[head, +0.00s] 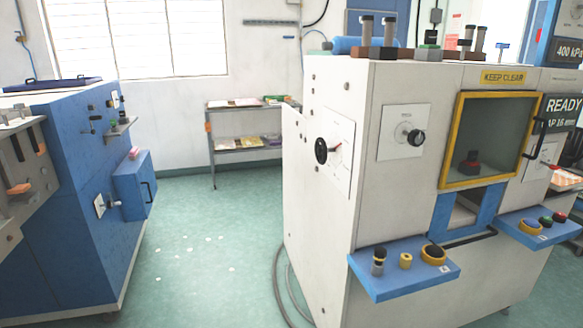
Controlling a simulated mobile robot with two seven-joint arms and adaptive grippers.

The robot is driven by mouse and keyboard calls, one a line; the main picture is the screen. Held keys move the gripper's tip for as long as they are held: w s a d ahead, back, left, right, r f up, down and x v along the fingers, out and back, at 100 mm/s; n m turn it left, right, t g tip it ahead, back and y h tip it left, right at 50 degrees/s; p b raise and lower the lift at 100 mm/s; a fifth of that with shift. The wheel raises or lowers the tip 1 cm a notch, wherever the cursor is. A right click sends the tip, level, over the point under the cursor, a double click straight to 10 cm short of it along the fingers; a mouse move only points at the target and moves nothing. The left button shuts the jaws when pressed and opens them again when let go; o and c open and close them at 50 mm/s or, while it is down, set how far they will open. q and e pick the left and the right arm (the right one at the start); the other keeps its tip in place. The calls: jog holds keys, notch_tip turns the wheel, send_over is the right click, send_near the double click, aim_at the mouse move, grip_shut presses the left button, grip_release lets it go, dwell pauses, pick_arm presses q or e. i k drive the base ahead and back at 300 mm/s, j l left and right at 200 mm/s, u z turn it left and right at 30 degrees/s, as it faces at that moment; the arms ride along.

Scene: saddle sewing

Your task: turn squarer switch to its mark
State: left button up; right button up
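No label names the squarer, so I cannot tell which switch is its own. On the cream machine (310,240), a black knob (321,150) with a red pointer sits on a white plate on the left side face. A second dark knob (414,137) sits on a white plate (389,148) on the front face. A third white plate (541,160) with a small red part is right of the window. On the blue machine (60,200) at left, a small knob (113,204) stands out from a white plate. Scale marks are too small to read. Neither gripper is in view.
A yellow-framed window (447,140) with a red object behind it is on the cream machine. Blue shelves (390,288) with buttons jut out from its front. A dark cable (277,285) lies on the floor beside it. Green floor (190,290) between the machines is open, with scattered pale scraps.

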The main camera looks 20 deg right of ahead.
aim_at(553, 166)
jog(key=z, duration=0.4)
jog(key=l+z, duration=0.1)
jog(key=z, duration=1.2)
jog(key=i+z, duration=0.1)
jog(key=z, duration=0.3)
jog(key=i+l, duration=0.25)
jog(key=i, duration=0.15)
jog(key=i+l+z, duration=0.1)
jog(key=i+l, duration=0.2)
jog(key=i, duration=0.1)
